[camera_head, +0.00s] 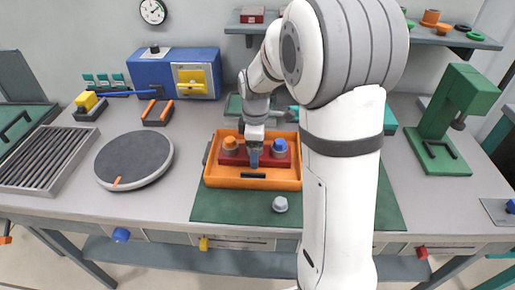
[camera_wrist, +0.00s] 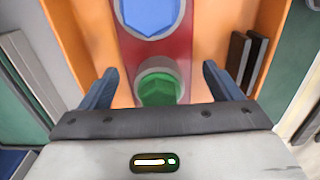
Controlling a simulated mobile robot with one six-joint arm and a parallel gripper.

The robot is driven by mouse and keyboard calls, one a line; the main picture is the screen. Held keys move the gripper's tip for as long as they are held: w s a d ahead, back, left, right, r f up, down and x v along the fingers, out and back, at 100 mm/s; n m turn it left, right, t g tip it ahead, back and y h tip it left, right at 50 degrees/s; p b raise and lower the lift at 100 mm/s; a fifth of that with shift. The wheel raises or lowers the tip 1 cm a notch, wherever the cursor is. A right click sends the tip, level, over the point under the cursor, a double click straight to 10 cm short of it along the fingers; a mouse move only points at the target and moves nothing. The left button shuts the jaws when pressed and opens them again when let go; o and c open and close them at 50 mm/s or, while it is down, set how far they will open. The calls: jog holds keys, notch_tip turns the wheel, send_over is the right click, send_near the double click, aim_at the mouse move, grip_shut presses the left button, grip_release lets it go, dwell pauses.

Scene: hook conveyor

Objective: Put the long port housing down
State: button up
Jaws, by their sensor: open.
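The long port housing (camera_head: 236,160) is a red bar with round ports, lying inside the orange tray (camera_head: 222,182). In the head view an orange-topped port shows at its left and a blue one at its right. My gripper (camera_head: 255,160) is over the middle of the bar and hides part of it. In the wrist view the red housing (camera_wrist: 150,50) runs between my open fingers, with a blue port and a green port showing. My gripper (camera_wrist: 160,70) is open, one finger on each side of the bar, holding nothing. Finger contact cannot be told.
A grey hex part (camera_head: 280,204) stands on the green mat (camera_head: 230,207) before the tray. A round grey turntable (camera_head: 134,160) is to the left. A blue machine (camera_head: 175,72) stands behind. A green press (camera_head: 447,115) stands at right. My arm hides the mat's right part.

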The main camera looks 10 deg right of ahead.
notch_tip(320, 180, up, 11)
jog(key=shift+r, duration=0.2)
jog(key=s+f+m+t, duration=0.2)
jog(key=s+m, duration=1.2)
jog(key=s, duration=0.7)
jog(key=shift+d+f+t, duration=0.3)
jog(key=shift+f, duration=0.15)
jog(key=shift+r+p, duration=0.15)
jog(key=shift+p, duration=0.15)
